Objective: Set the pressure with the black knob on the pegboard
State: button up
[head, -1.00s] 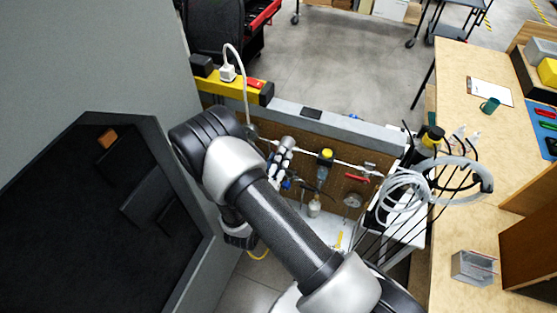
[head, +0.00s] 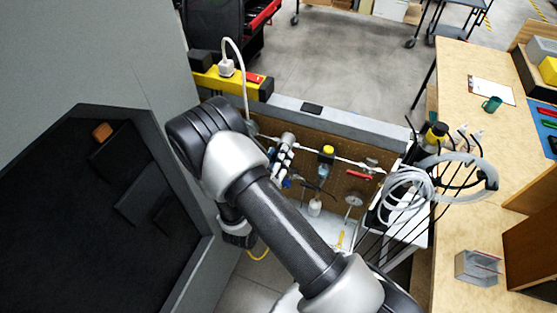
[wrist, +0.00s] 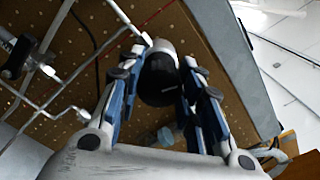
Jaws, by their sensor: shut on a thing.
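The black knob (wrist: 158,80) shows in the wrist view between my fingers, on a pale grey cylindrical body in front of the brown pegboard (wrist: 215,115). My gripper (wrist: 165,68) is shut on the knob, with a blue-and-white finger on either side of it. In the head view my gripper (head: 279,162) is at the left part of the pegboard (head: 320,145), below a grey cylinder end (head: 288,138). The knob itself is hidden there by my fingers and arm. I see no readable pressure value.
White tubing and a yellow-topped unit (head: 327,152) run along the pegboard, with a red-handled part (head: 358,175) to the right. Coiled grey hose (head: 408,190) and black cables crowd the right side. A dark-panelled grey cabinet (head: 190,270) stands close on the left.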

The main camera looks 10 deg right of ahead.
jog(key=m+b, duration=0.3)
jog(key=m, duration=0.1)
jog(key=shift+f+m, duration=0.15)
jog(key=shift+m, duration=0.15)
jog(key=m+b, duration=0.3)
jog(key=shift+m+b, duration=0.35)
jog(key=shift+m, duration=0.05)
jog(key=m+b, duration=0.4)
jog(key=b, duration=0.1)
jog(key=m+b, duration=0.4)
jog(key=shift+d+f+b, duration=0.1)
jog(key=shift+b, duration=0.3)
jog(key=m+b, duration=0.4)
jog(key=b, duration=0.3)
jog(key=shift+s+f+m, duration=0.1)
jog(key=shift+m, duration=0.2)
jog(key=m+b, duration=0.3)
jog(key=b, duration=0.3)
jog(key=shift+m, duration=0.4)
jog(key=m+b, duration=0.2)
jog(key=shift+m, duration=0.3)
jog(key=shift+r+m, duration=0.25)
jog(key=shift+m, duration=1.55)
